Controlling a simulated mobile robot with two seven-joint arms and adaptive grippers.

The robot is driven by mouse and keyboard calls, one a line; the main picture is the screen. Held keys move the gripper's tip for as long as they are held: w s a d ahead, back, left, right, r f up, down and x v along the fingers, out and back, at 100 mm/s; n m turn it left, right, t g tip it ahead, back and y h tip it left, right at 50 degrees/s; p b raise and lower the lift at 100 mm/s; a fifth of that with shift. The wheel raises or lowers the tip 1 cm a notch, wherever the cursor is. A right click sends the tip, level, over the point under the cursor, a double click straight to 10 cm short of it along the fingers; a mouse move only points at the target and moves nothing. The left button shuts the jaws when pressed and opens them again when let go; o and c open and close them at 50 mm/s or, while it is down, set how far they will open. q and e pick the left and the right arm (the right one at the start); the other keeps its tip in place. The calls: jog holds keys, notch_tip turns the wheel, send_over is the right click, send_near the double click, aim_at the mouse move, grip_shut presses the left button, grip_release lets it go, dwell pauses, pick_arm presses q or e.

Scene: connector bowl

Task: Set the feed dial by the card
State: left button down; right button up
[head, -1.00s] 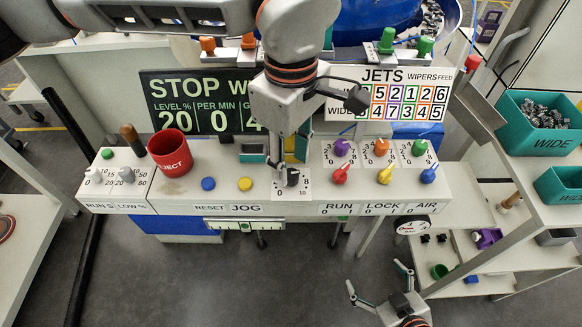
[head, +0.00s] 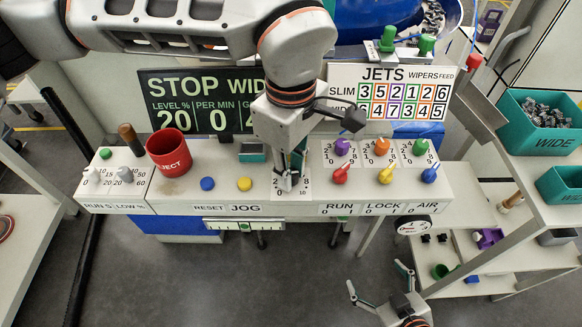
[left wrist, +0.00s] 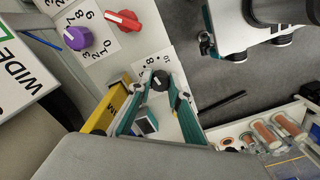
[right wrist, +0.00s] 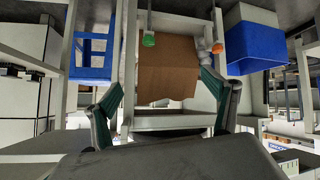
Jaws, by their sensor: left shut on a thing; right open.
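The black dial (left wrist: 160,83) sits on a white plate with a printed scale up to 10 (head: 306,188), at the front middle of the console. My left gripper (head: 288,184) is over it from above, its fingers shut on the knob, one on each side in the left wrist view (left wrist: 160,80). In the head view the fingers hide the knob and its pointer. The white JETS card (head: 389,92) has SLIM and WIDE rows; its last column, FEED, reads 6 for SLIM and 5 for WIDE. My right gripper (head: 377,287) is open and empty, low in front; its fingers also show in the right wrist view (right wrist: 165,85).
A dark display (head: 203,100) reads STOP and WIDE, partly hidden by my arm. Purple (head: 342,147), orange (head: 381,147) and green (head: 420,147) knobs, with red, yellow and blue ones before them, stand right of the dial. A red REJECT cup (head: 170,152) stands at left.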

pick_arm(q)
jog(key=shift+r+n+p, duration=0.2)
jog(key=shift+n+p, duration=0.45)
jog(key=shift+n, duration=0.55)
jog(key=n+p, duration=0.1)
jog(key=n, duration=0.2)
jog(key=shift+n, duration=0.3)
jog(key=n+p, duration=0.1)
jog(key=n, duration=0.2)
jog(key=shift+n, duration=0.3)
jog(key=shift+n+p, duration=0.3)
jog(key=shift+n, duration=0.6)
jog(key=n, duration=0.3)
jog(key=shift+f, duration=0.1)
jog(key=shift+n, duration=0.8)
